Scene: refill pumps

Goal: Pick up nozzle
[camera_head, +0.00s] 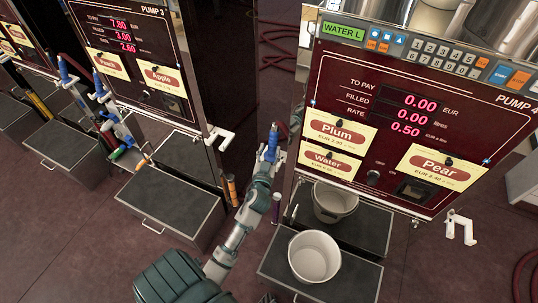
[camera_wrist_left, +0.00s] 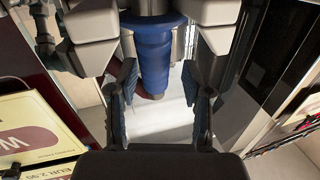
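A nozzle with a blue grip (camera_head: 272,142) stands at the left side of Pump 4, at the end of my left arm. My left gripper (camera_head: 268,160) is at this nozzle, small and partly hidden in the head view. In the left wrist view the blue grip (camera_wrist_left: 153,55) hangs between the two fingers (camera_wrist_left: 156,100). The ribbed blue finger pads stand apart, one on each side, with a visible gap at the right pad. The nozzle's upper part is cut off by the frame and gripper body. My right gripper is not in view.
Pump 4 (camera_head: 385,125) stands right of the nozzle, with two pale buckets (camera_head: 314,257) (camera_head: 334,201) at its base. Pump 3 (camera_head: 140,65) stands left, with a white holder (camera_head: 220,136) on its side. A purple handle (camera_head: 277,207) and an orange one (camera_head: 231,190) hang low nearby.

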